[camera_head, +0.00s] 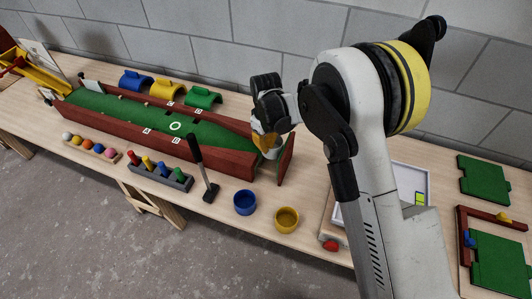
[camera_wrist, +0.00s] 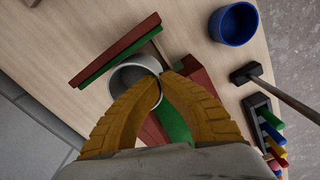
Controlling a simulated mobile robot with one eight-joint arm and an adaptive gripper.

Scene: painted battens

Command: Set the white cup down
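The white cup (camera_wrist: 124,76) is at the fingertips of my gripper (camera_wrist: 161,78) in the wrist view. Its wall is pinched between the two yellow fingers, with one finger reaching into the mouth and the other outside. In the head view the cup (camera_head: 274,153) shows partly behind the gripper (camera_head: 264,139), at the right end of the long green lane with red side boards (camera_head: 150,140). I cannot tell whether its base touches anything.
A red-and-green end board (camera_head: 286,160) stands close right of the cup. A blue cup (camera_head: 245,203), a yellow cup (camera_head: 287,220) and a black-handled mallet (camera_head: 203,170) are in front. Pegs (camera_head: 162,172) and balls (camera_head: 92,147) sit further left. Table between lane and coloured cups is bare.

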